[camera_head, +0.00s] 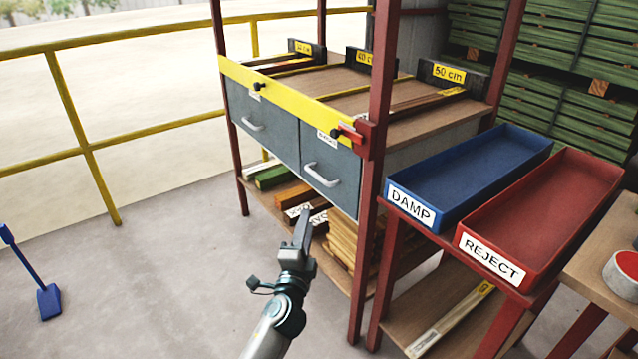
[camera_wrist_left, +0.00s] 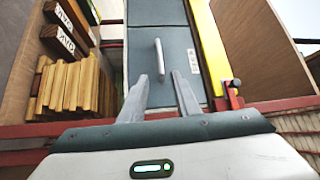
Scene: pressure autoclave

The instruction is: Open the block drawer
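A grey workbench unit has two closed drawers side by side under its top. The left drawer (camera_head: 268,125) has a similar handle (camera_head: 252,124). My left gripper (camera_head: 303,229) is in front of and below the right drawer, apart from its handle. In the left wrist view, my left gripper (camera_wrist_left: 163,92) is open and empty, its fingers pointing toward a drawer front (camera_wrist_left: 175,75) and its handle (camera_wrist_left: 158,60). My right gripper is not in view.
A red post (camera_head: 373,200) stands just right of the drawer. A yellow rail (camera_head: 290,95) with a red clamp runs above it. Wood pieces (camera_head: 345,240) lie on the shelf below. Blue (camera_head: 470,178) and red (camera_head: 545,215) trays are at the right.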

